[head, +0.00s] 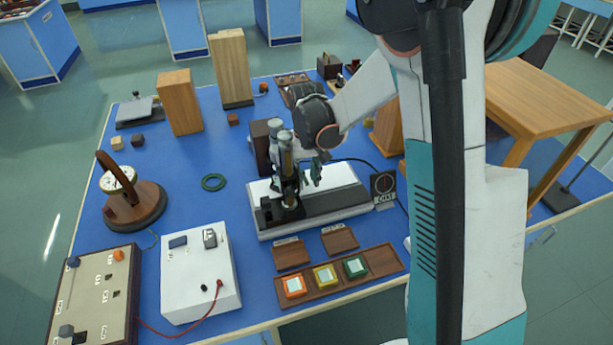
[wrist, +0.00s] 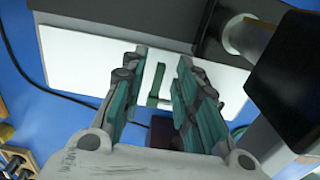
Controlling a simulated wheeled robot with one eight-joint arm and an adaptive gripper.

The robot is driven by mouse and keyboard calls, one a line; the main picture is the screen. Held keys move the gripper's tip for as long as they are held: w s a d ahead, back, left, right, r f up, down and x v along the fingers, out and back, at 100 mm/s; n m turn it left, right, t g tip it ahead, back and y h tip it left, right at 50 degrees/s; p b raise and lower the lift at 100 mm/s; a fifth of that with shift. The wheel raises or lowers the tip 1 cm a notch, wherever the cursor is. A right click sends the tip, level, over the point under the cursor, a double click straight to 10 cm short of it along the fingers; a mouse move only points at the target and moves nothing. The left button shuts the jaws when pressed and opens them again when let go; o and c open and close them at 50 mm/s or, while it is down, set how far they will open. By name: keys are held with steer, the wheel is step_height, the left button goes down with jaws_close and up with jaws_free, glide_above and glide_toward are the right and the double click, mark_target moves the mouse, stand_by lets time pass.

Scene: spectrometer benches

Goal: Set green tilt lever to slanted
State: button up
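A dark green lever (wrist: 157,86) shows in the wrist view against the white top of an instrument, between my gripper's fingers. Its tilt is hard to judge from this viewpoint. My gripper (wrist: 160,72) is open, with teal-padded fingers on either side of the lever and a visible gap around it. In the head view my gripper (head: 313,172) is low over the black-and-white instrument (head: 340,182), just right of its upright barrel. There the lever is hard to tell apart from the fingers.
The upright barrel (head: 286,155) stands close to my gripper's left. A dark sign (head: 383,187) stands at the instrument's right end. A wooden tray (head: 375,260) with orange, yellow and green buttons lies in front. A white box (head: 200,278) is front left.

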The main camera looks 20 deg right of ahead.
jaws_close()
steer(key=shift+w+r+g, duration=0.2)
steer(key=shift+w+g, duration=0.05)
steer(key=shift+g, duration=0.5)
steer(key=shift+w+r+g, duration=0.2)
steer(key=shift+r+g, duration=0.05)
steer(key=shift+g, duration=0.55)
steer(key=shift+w+r+g, duration=0.2)
steer(key=shift+w+g, duration=0.05)
steer(key=shift+g, duration=0.5)
jaws_free()
